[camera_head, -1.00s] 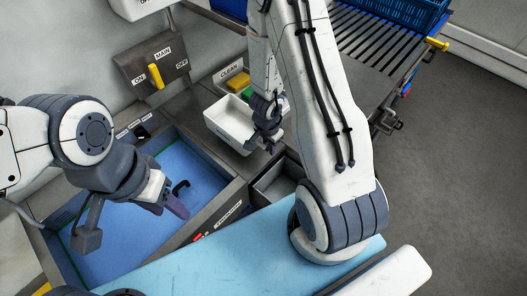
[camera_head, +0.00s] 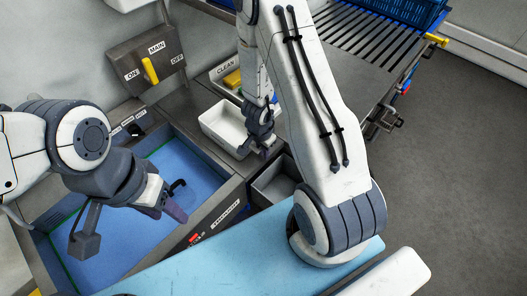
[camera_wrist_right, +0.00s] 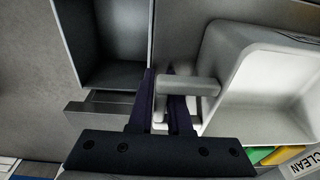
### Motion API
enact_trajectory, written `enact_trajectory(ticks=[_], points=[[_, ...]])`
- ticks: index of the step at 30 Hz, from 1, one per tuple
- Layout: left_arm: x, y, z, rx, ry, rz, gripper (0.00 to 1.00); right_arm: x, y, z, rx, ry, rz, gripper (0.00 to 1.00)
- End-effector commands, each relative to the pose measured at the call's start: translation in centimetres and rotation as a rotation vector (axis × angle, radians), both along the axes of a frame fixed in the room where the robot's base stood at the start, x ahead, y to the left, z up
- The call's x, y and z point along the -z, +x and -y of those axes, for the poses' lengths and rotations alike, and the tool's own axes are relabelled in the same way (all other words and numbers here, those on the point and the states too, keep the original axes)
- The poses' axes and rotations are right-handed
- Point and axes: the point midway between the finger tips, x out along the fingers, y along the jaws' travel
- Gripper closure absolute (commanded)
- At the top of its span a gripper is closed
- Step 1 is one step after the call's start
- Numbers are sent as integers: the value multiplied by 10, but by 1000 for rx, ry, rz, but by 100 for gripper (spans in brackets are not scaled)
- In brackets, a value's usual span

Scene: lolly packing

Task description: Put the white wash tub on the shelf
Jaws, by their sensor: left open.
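The white wash tub (camera_head: 220,122) stands upright on the metal counter beside the blue-floored sink, and seems empty. In the right wrist view the tub (camera_wrist_right: 275,85) fills the right side, with a grey bar-shaped handle (camera_wrist_right: 195,86) on its near side. My right gripper (camera_head: 262,148) is at the tub's right side. In the wrist view its dark fingers (camera_wrist_right: 162,95) are at the handle with a narrow gap between them; whether they grip it is unclear. My left gripper (camera_head: 172,203) is open and empty over the sink. I cannot identify the shelf.
The blue-floored sink (camera_head: 105,248) lies left of the tub. A small open metal bin (camera_head: 272,187) is below right of it. A tray marked CLEAN with a yellow sponge (camera_head: 233,78) is behind it. A switch panel (camera_head: 140,68) is on the wall. A slatted rack (camera_head: 365,35) is at the back.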

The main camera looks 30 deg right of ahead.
Motion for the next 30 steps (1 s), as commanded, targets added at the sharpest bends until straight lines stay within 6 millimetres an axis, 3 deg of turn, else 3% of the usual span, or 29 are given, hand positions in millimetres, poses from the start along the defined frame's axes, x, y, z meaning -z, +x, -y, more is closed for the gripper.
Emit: enact_trajectory(ticks=[14, 30], points=[[-7, 0, 0, 1, 0, 0, 50, -8, 0, 0, 2, 0, 0, 58], [-87, 0, 0, 8, 0, 1, 50, -102, -7, -10, 1, 0, 0, 58]])
